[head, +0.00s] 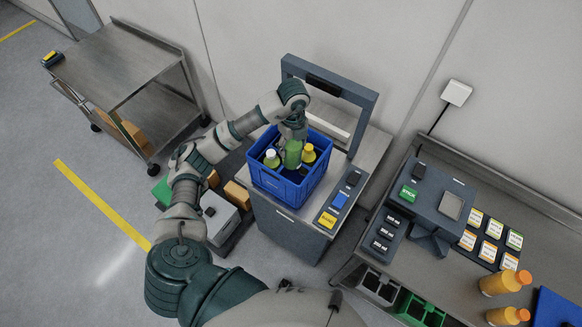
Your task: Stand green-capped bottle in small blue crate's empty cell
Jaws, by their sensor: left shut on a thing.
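The small blue crate (285,190) stands on top of the grey machine cabinet in the middle of the head view. My left gripper (292,138) is over the crate, shut on a green bottle (292,155) that is upright and at or inside the crate. The gripper hides the top of this bottle, so its cap cannot be seen. A green bottle with a pale cap (271,158) stands in the crate to the left, and a yellow-capped bottle (308,153) stands to the right. The cell under the held bottle is hidden. My right gripper is not in view.
A dark frame (369,118) arches behind the crate. Blue and yellow blocks (328,219) lie on the cabinet's right side. A bench at right holds a control panel (429,205), label cards and orange-capped bottles (505,282). A steel cart (120,65) stands at left.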

